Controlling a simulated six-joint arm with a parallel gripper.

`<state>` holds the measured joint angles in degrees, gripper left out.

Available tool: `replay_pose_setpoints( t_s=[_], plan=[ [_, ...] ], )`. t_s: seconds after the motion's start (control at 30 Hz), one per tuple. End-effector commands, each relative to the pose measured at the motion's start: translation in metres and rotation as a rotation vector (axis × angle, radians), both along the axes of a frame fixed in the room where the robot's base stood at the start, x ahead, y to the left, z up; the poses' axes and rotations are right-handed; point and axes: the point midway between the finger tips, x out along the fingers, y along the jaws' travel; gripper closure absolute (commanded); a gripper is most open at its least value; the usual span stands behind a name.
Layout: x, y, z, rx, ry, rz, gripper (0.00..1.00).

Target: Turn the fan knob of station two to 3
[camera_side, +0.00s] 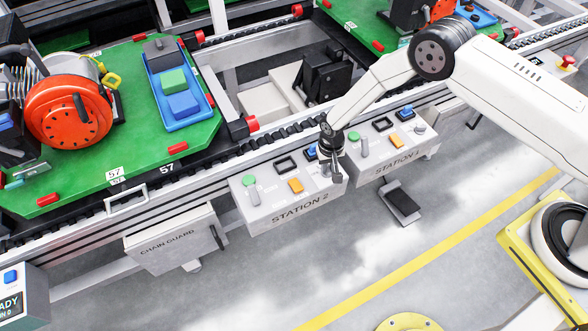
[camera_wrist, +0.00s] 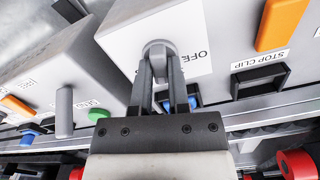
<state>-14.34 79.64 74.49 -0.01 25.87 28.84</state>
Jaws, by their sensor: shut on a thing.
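The station two panel (camera_side: 262,213) is a light grey sloped box, lettered STATION 2, at the middle of the side view. My gripper (camera_side: 336,180) is at its right end, pointing down. In the wrist view my gripper (camera_wrist: 160,68) is shut on the grey fan knob (camera_wrist: 157,47), with a finger on each side of it. The knob stands on a white dial plate (camera_wrist: 193,28). Part of the word OFF shows right of the knob; the other marks are hidden or out of view. I cannot tell which setting the knob points to.
Station two also has an orange button (camera_side: 296,186), a green button (camera_side: 249,181) and a grey lever (camera_side: 254,196). The station one panel (camera_side: 395,158) stands close on the right. Behind runs the conveyor with a green pallet (camera_side: 130,75). The floor in front is mostly open.

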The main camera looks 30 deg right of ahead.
Motion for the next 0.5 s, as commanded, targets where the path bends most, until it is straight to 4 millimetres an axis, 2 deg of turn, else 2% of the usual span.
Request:
replay_pose_setpoints(
  t_s=[0.5],
  plan=[
    [0.0, -0.0001, 0.0003, -0.001, 0.001, -0.492, 1.0]
  ],
)
